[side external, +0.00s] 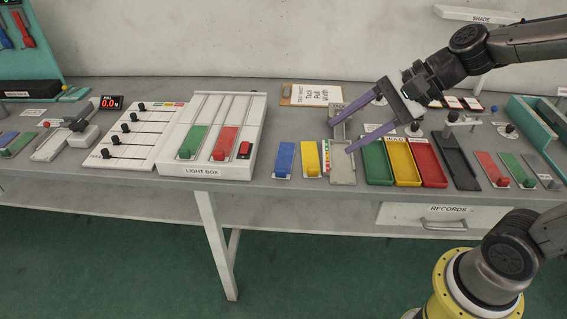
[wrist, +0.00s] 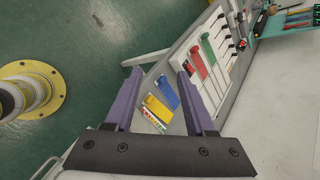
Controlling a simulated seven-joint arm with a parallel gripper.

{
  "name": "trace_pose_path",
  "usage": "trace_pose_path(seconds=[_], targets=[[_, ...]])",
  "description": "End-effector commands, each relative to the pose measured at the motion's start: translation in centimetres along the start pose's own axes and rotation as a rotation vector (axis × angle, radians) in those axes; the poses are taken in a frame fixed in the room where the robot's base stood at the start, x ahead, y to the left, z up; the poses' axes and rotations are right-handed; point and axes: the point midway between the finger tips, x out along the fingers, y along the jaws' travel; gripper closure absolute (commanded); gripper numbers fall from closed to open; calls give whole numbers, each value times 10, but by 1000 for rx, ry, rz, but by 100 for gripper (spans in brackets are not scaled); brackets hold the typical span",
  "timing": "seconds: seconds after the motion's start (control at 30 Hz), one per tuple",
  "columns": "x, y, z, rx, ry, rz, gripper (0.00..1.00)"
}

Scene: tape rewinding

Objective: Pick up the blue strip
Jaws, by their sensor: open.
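A blue strip (side external: 284,160) with a raised blue block at its lower end lies flat on the grey bench, just right of the light box. In the wrist view the blue strip (wrist: 167,93) shows between my two purple fingers. A yellow strip (side external: 310,158) lies close beside it on the right; it also shows in the wrist view (wrist: 158,108). My gripper (side external: 341,137) is open and empty, to the right of the blue strip and above the bench. The fingers are apart from both strips.
The light box (side external: 230,165) holds a green strip (side external: 193,142) and a red strip (side external: 224,143). Green, yellow and red trays (side external: 430,163) stand right of a grey plate (side external: 343,170). A clipboard (side external: 303,95) lies behind. The bench's front edge is close to the strips.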

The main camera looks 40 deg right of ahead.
Motion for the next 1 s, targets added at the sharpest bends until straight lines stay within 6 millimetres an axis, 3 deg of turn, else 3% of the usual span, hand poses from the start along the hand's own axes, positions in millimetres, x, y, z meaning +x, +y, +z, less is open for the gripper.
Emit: trace_pose_path(seconds=[0.1,0.2,0.4,0.6,1.0], targets=[[42,-29,-41,436,-35,-27,45],[71,-38,-78,700,-40,-44,45],[105,-23,-129,912,-16,-15,45],[118,-16,-140,941,-4,-1,45],[186,-16,-138,936,-3,-1,45]])
